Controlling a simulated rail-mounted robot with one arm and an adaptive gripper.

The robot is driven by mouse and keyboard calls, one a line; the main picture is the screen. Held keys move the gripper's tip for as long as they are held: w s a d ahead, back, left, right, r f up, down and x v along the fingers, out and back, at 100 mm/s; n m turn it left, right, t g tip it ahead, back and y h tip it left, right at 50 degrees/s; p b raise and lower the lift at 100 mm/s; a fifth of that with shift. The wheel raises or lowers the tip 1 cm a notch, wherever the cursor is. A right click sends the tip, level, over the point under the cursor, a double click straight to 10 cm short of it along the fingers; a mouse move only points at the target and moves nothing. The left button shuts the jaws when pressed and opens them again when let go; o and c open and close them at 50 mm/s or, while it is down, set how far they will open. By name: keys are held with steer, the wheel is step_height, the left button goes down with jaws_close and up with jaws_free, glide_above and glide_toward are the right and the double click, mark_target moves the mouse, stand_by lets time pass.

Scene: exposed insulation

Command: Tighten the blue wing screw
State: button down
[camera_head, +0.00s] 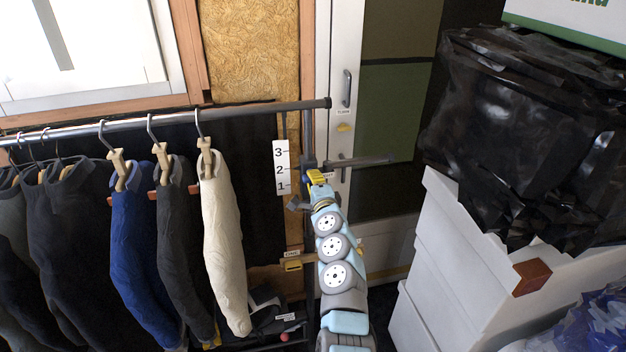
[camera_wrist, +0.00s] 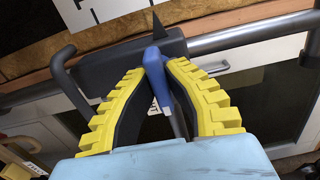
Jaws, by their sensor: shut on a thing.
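The blue wing screw (camera_wrist: 153,59) stands between the yellow fingertips of my gripper (camera_wrist: 158,70) in the wrist view. My gripper is shut on it, and one blue wing shows between the fingers. The screw sits at a dark clamp block (camera_wrist: 118,63) on a grey metal rail. In the head view my gripper (camera_head: 317,177) is at the clothes rack's upright, beside the number scale; the screw is hidden there by the gripper and arm.
A white scale (camera_head: 281,168) marked 1, 2, 3 is left of my gripper. Jackets (camera_head: 223,235) hang from the rack's top rail (camera_head: 240,112) on the left. A short bar (camera_head: 365,160) sticks out right. White boxes (camera_head: 455,270) and black bags (camera_head: 520,120) stand right.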

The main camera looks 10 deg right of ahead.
steer(key=shift+r, duration=0.1)
steer(key=c, duration=1.1)
jaws_free()
steer(key=s, duration=0.8)
steer(key=s+d, duration=0.1)
steer(key=s, duration=0.3)
